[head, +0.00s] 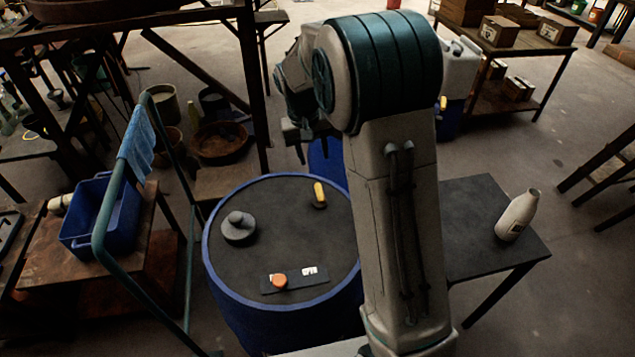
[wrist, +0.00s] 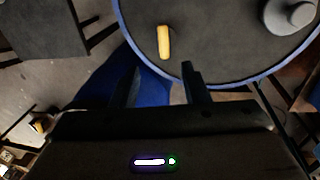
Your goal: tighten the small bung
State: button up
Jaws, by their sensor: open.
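A round dark drum top (head: 285,235) with a blue rim stands in front of me. A yellow, narrow bar-like piece (head: 319,194), likely the small bung, is near its far right edge. It also shows in the wrist view (wrist: 164,42), beyond my fingertips. A larger grey round bung with a raised knob (head: 239,227) is on the left of the top; the wrist view shows it at the upper right (wrist: 288,16). My gripper (wrist: 161,82) is open and empty, apart from the yellow piece, over the drum's far edge. Whether the yellow piece is seated is unclear.
A dark strip (head: 299,287) with an orange round piece (head: 279,281) and a white label is on the near drum top. A teal rail (head: 117,190) with a blue cloth (head: 137,143) stands left. A dark table (head: 478,222) with a pale bottle (head: 517,215) stands right.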

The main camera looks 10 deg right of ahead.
aim_at(319, 190)
jog(key=w+f+p, duration=0.1)
jog(key=f, duration=0.4)
jog(key=w+d+f+p, duration=0.1)
jog(key=f, duration=0.4)
jog(key=w+d+f+p, duration=0.1)
jog(key=f, duration=0.5)
grip_shut()
